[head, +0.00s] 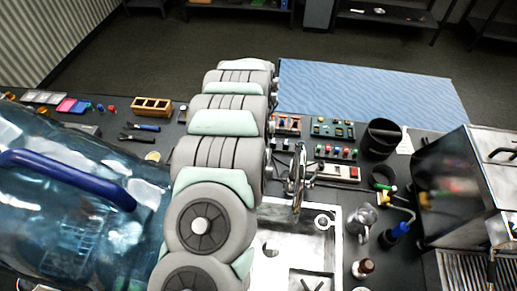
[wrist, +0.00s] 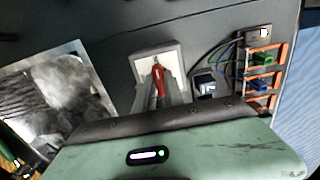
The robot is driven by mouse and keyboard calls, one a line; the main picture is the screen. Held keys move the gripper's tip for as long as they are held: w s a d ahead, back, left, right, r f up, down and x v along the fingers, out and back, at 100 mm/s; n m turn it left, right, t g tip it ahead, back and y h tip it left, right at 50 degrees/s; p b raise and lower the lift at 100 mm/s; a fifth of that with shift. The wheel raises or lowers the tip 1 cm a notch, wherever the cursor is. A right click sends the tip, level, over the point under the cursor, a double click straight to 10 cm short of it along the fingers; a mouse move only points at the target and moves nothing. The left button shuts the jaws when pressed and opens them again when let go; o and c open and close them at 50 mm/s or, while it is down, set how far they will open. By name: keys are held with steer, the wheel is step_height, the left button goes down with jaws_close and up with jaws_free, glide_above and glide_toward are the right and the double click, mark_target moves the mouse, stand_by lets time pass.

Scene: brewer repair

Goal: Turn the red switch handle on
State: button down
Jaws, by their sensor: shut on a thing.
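In the wrist view the red switch handle (wrist: 159,76) stands up from a pale grey square switch box (wrist: 145,60) on the dark worktop. My gripper (wrist: 159,92) reaches in from below, with its narrow grey fingers on either side of the handle. It is shut on the handle. The lower part of the handle is hidden between the fingers.
An orange rack (wrist: 262,78) with green and blue connectors and loose wires stands right of the switch box. A shiny metal plate (wrist: 50,98) lies to the left. In the head view a chrome tap (head: 298,178) and a large blue water bottle (head: 75,215) flank my arm.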

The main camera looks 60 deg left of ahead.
steer(key=c, duration=1.4)
jaws_free()
steer(key=shift+c, duration=0.2)
steer(key=shift+r, duration=0.15)
step_height(320, 180, up, 11)
steer(key=p, duration=0.9)
steer(key=shift+f, duration=0.2)
